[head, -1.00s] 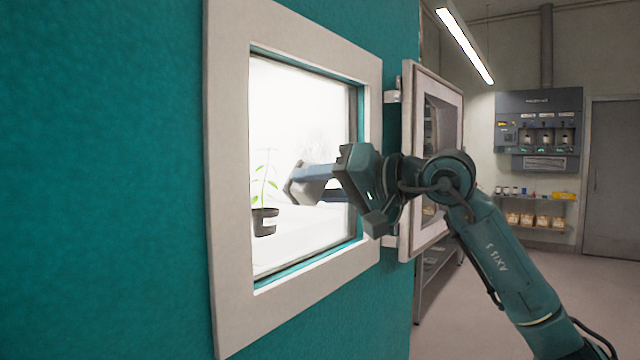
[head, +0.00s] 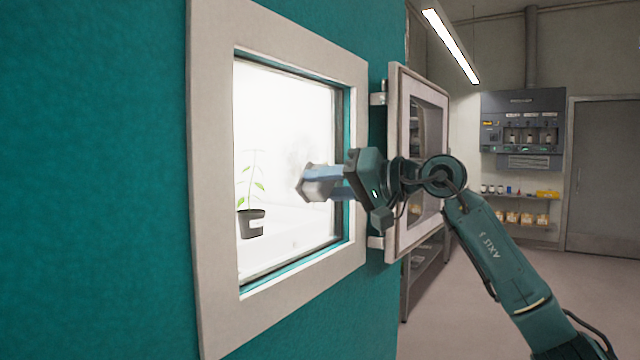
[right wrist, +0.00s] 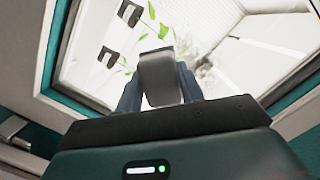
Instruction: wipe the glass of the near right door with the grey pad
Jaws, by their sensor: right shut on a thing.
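A white-framed door glass (head: 290,105) fills the middle of the head view, set in a teal front. A faint grey smudge (head: 299,155) shows on it, just above the pad. My right gripper (head: 335,183) is shut on the grey pad (head: 315,190), which is in front of the right part of the glass. In the right wrist view the pad (right wrist: 160,78) stands between the fingers, with dark smudge marks (right wrist: 205,72) to its right. I cannot tell whether the pad touches the glass. My left gripper is not in view.
A potted plant (head: 251,222) stands behind the glass. A second framed panel (head: 395,165) with hinges sticks out right of the window, close behind my right wrist. Shelves (head: 520,223) and a wall unit (head: 522,125) are far back. Floor at the right is clear.

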